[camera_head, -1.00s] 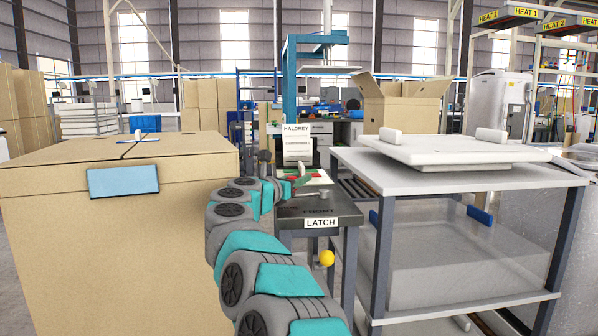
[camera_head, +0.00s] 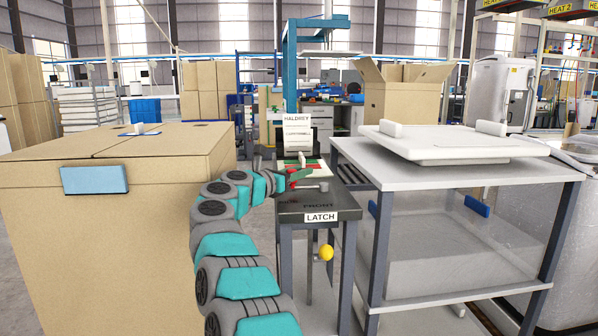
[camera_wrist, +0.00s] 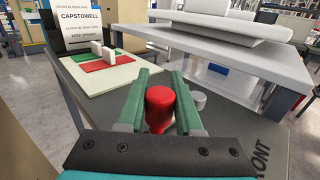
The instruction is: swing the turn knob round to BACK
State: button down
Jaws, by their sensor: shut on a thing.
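My gripper (camera_wrist: 163,74), with green fingers, is shut on a red upright knob (camera_wrist: 160,107) above the dark top of a small stand. A short light-grey round peg (camera_wrist: 198,101) stands just right of the fingers; in the head view the peg (camera_head: 323,187) is near the right edge of the top. In the head view my gripper (camera_head: 302,176) is small and largely hides the knob. The stand's top (camera_head: 300,213) has FRONT printed along its near edge, and a LATCH label (camera_head: 321,217) hangs below it.
Behind the stand is a board (camera_wrist: 115,72) with green and red patches and a white holder, beside a printed sign (camera_wrist: 88,30). A grey shelf unit (camera_head: 470,172) stands close right, a large carton (camera_head: 110,240) close left. A yellow ball (camera_head: 326,252) sits below the label.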

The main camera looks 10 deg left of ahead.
jog(key=shift+a+r, duration=0.2)
jog(key=shift+a, duration=0.05)
jog(key=c, duration=0.8)
grip_release()
jog(key=shift+w, duration=0.1)
jog(key=shift+o, duration=1.1)
jog(key=shift+d+f, duration=0.1)
jog(key=b+v, duration=0.2)
jog(key=v, duration=0.5)
jog(key=shift+s+a+f, duration=0.1)
jog(key=shift+s+a, duration=0.1)
jog(key=shift+s, duration=0.05)
